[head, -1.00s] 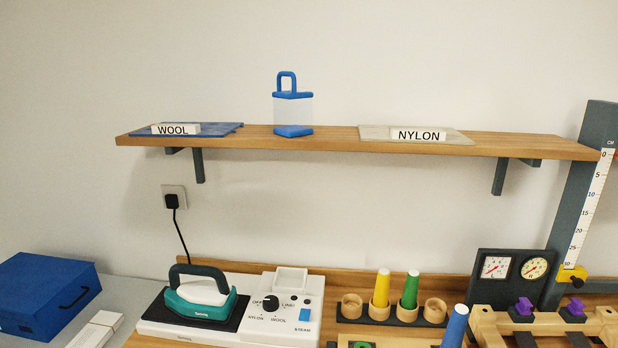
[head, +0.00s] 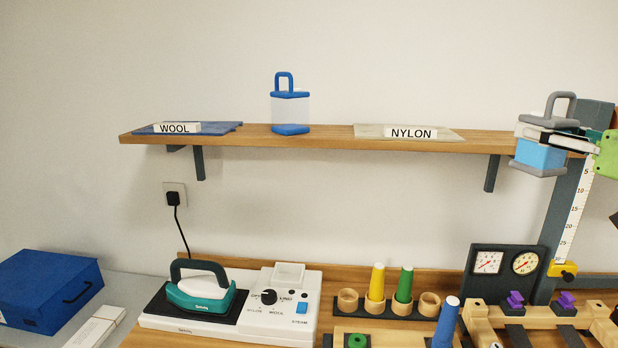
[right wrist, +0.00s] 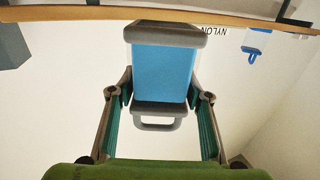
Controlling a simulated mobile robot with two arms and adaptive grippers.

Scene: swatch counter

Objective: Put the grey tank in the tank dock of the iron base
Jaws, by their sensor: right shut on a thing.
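The grey tank (head: 540,155) has grey end caps, a grey loop handle on top and light blue contents. It is upright in the air at the right of the head view, in front of the shelf's right end. My right gripper (head: 550,134) is shut on it from the right. The iron base (head: 185,322) is white and stands on the counter at lower left. Its tank dock (head: 289,274) is a raised white socket at the back, apparently empty. My left gripper is out of view.
A blue-capped tank (head: 291,112) stands on the shelf (head: 320,142) between the WOOL and NYLON swatches. The teal iron (head: 205,290) rests on the base's left. Colored cones (head: 403,285), gauges (head: 505,263) and a ruler post (head: 572,215) stand to the right.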

